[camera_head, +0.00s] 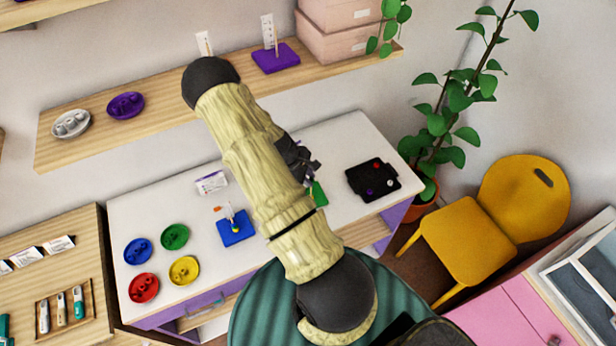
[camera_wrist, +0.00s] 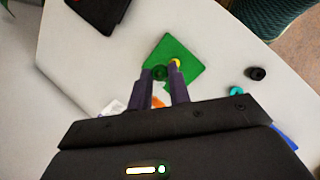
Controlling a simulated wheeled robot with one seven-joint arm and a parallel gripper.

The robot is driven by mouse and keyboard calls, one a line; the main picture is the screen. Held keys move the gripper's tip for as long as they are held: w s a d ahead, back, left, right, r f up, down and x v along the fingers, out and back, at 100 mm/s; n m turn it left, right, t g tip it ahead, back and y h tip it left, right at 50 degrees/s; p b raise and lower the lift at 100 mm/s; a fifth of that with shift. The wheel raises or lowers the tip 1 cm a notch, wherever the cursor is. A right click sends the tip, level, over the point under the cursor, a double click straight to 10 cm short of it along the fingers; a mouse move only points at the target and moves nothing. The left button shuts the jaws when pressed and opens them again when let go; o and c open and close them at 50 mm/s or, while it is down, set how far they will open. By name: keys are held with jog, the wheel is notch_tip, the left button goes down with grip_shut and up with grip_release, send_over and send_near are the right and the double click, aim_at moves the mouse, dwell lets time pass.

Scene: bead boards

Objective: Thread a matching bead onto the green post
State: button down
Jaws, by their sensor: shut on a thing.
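My gripper (camera_wrist: 162,82) is shut on a green bead (camera_wrist: 160,73), seen between its fingertips in the wrist view. The bead is over the near-left part of the green board (camera_wrist: 183,50). In the head view my arm hides most of the green board (camera_head: 319,195).
Teal (camera_wrist: 236,90) and black (camera_wrist: 256,73) beads lie loose on the table. In the head view, the blue board (camera_head: 236,238) stands left of my arm, the black tray (camera_head: 356,182) right. Blue, green (camera_head: 174,236), red and yellow dishes fill the table's left part.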

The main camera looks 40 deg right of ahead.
jog(key=shift+f+b, duration=1.15)
jog(key=shift+f, duration=0.3)
dwell(0.6)
jog(key=shift+f, duration=0.2)
jog(key=shift+a, duration=0.1)
jog(key=shift+s, duration=0.1)
jog(key=c, duration=1.2)
grip_release()
jog(key=shift+c, duration=0.2)
jog(key=shift+r, duration=0.1)
